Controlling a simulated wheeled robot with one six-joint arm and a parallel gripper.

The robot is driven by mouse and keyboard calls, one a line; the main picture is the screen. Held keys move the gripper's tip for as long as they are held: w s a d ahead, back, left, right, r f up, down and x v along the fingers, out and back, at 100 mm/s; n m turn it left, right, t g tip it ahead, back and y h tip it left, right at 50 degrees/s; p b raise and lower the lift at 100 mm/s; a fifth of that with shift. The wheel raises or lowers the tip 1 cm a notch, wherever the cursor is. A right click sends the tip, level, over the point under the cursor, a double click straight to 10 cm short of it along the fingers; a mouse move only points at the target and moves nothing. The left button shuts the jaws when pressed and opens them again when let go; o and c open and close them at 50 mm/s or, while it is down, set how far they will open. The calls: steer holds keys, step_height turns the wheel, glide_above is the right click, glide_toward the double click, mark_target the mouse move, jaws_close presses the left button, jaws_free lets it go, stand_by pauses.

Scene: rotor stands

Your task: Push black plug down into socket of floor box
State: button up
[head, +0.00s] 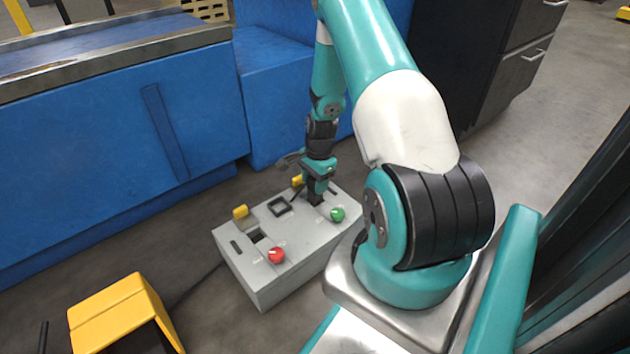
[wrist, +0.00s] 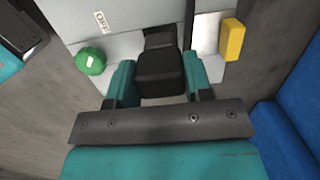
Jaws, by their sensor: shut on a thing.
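The floor box (head: 290,261) is a grey box standing on the floor in the head view; its grey top also fills the upper part of the wrist view (wrist: 125,45). My gripper (head: 318,188) points down over the right part of its top, near the green knob. In the wrist view, my gripper (wrist: 160,76) has its teal fingers on both sides of the black plug (wrist: 160,72) and is shut on it. A dark recess (wrist: 160,38) shows just beyond the plug. The plug's lower end is hidden, so I cannot tell how deep it sits.
Blue cabinets (head: 110,165) stand behind. A yellow object (head: 122,310) stands at the front left.

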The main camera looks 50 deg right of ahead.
steer(key=shift+f+b, duration=0.3)
steer(key=shift+f, duration=0.55)
steer(key=shift+f, duration=0.2)
steer(key=shift+f, duration=0.4)
steer(key=shift+f, duration=0.4)
stand_by(1.5)
steer(key=o, duration=1.1)
steer(key=shift+c, duration=0.2)
steer(key=shift+r+p, duration=0.1)
steer(key=shift+p, duration=0.2)
step_height(320, 180, up, 13)
steer(key=p, duration=1.2)
